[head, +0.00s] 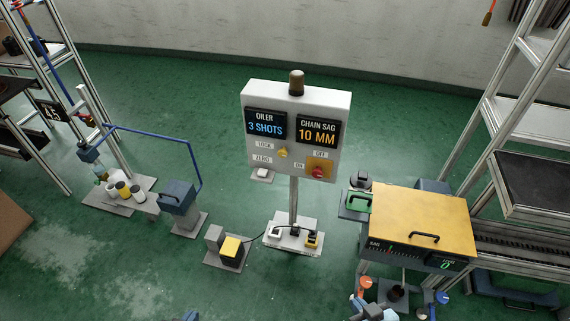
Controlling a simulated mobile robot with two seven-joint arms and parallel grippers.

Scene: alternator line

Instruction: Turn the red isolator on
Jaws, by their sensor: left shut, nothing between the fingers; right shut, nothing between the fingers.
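The red isolator (318,172) is a round red knob on a yellow plate, low on the right of the grey control panel (257,99). An OFF label (320,154) is above it and an ON label (299,165) is to its left. The knob is too small to tell which way it points. My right gripper (358,301) is low in the picture, well below the panel and apart from it, shut and empty. Only a small light blue part of my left gripper (187,314) shows at the bottom edge, far from the panel.
The panel also has a yellow knob (282,152) and two displays, on a post with a white base (281,243). A yellow-topped bench (420,208) stands to the right of it. A yellow-topped block (231,247) and blue-framed stand (178,197) are left. Green floor lies between.

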